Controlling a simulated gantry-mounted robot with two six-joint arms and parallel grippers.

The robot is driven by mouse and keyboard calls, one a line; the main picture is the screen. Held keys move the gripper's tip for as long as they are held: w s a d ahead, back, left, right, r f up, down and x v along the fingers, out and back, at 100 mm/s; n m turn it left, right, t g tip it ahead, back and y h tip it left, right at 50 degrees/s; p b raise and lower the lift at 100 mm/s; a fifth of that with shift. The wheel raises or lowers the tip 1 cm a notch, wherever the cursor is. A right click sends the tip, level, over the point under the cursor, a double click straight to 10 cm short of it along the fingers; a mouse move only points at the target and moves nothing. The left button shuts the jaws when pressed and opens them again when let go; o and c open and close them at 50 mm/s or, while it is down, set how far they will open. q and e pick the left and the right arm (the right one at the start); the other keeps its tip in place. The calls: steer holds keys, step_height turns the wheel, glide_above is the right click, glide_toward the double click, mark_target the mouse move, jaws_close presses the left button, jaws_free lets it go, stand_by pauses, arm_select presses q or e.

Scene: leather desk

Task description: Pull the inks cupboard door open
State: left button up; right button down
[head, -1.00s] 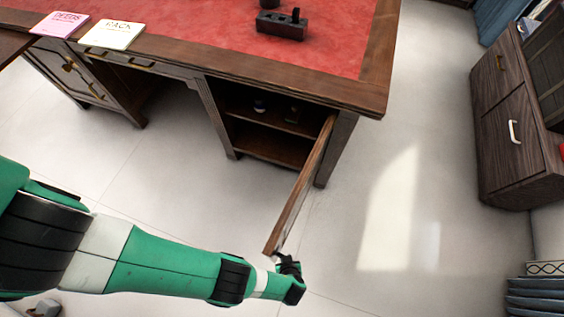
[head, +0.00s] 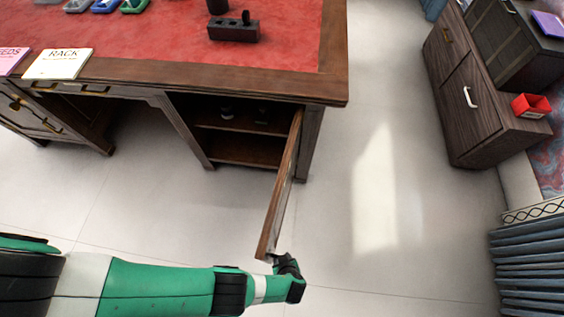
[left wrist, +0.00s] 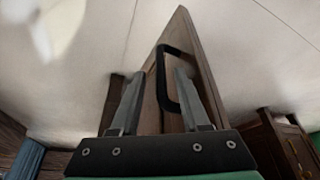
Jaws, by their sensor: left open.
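The inks cupboard door (head: 279,195) stands swung wide out from the right end of the desk, hinged at the right side of its opening. The cupboard interior (head: 240,149) is exposed, with a shelf and small dark items on it. My left gripper (head: 275,262) is at the door's free end. In the left wrist view, my left gripper (left wrist: 155,82) has its fingers apart, with the door's black bar handle (left wrist: 162,75) showing between and beyond them. I cannot tell whether a finger touches the handle. My right gripper is not in view.
The desk (head: 200,85) has a red leather top with signs, trays and a dark block-shaped tool (head: 234,31). A wooden cabinet (head: 470,95) stands to the right. The pale floor (head: 385,220) between them is clear.

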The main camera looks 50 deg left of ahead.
arm_select(q)
steer(key=p+v, duration=0.8)
steer(key=v, duration=0.3)
steer(key=shift+a, duration=0.1)
jaws_close()
